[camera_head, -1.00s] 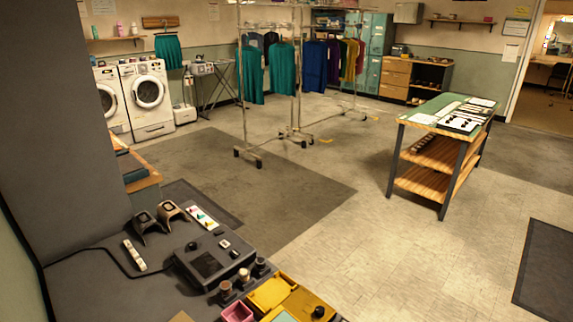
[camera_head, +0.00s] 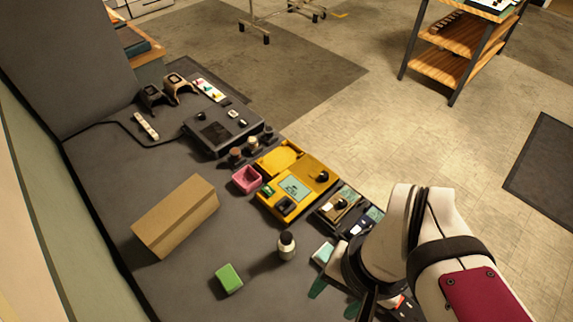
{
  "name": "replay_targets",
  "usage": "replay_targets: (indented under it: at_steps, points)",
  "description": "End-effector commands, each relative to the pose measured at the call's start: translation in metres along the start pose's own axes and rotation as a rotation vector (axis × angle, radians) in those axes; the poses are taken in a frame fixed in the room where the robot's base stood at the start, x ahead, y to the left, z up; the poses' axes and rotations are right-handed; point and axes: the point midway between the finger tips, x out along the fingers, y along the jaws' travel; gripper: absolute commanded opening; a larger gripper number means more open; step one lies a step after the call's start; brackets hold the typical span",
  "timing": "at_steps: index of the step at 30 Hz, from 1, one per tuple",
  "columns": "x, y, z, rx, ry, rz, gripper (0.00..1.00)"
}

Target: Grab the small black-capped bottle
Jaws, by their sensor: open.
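The small bottle (camera_head: 287,251) has a pale grey body and a black cap. It stands upright on the dark grey worktop, near the lower middle of the view. My gripper (camera_head: 336,298) is at the lower edge, to the right of and below the bottle in the picture, partly hidden by my own arm. Its teal-green fingertips look spread apart. I see nothing between them, and they are apart from the bottle.
A green block (camera_head: 228,279) lies left of the bottle, and a cardboard box (camera_head: 175,216) lies farther left. A yellow case (camera_head: 297,184), a pink open box (camera_head: 246,180) and a dark device (camera_head: 214,131) stand behind. The worktop (camera_head: 240,245) is bare just left of the bottle.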

Motion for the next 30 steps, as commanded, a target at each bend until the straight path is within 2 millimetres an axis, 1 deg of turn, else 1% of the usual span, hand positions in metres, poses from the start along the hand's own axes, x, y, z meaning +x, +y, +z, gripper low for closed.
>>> replay_targets:
  at_steps: [5, 9, 10, 17, 19, 20, 22, 23, 24, 25, 26, 27, 28, 29, 30]
  points:
    - [0.000, 0.000, 0.000, 0.000, 0.000, 0.000, 0.58]
    - [0.000, 0.000, 0.000, 0.000, 0.000, 0.000, 0.84]
    - [0.000, 0.000, 0.000, 0.000, 0.000, 0.000, 0.86]
    - [0.000, 0.000, 0.000, 0.000, 0.000, -0.001, 0.86]
    - [0.003, -0.012, -0.004, -0.022, 0.000, -0.025, 0.86]
    - [0.007, -0.025, -0.008, -0.042, 0.001, -0.053, 0.86]
    - [0.022, -0.075, -0.021, -0.092, 0.012, -0.158, 0.86]
    - [0.031, -0.104, -0.026, -0.102, 0.023, -0.214, 0.86]
    - [0.047, -0.144, -0.033, -0.094, 0.047, -0.282, 0.86]
    - [0.062, -0.172, -0.037, -0.071, 0.074, -0.323, 0.86]
    - [0.078, -0.195, -0.041, -0.037, 0.109, -0.349, 0.86]
    - [0.102, -0.218, -0.046, 0.015, 0.170, -0.362, 0.86]
    - [0.121, -0.229, -0.049, 0.054, 0.228, -0.352, 0.86]
    - [0.141, -0.234, -0.052, 0.093, 0.297, -0.329, 0.86]
    - [0.166, -0.232, -0.055, 0.134, 0.405, -0.281, 0.86]
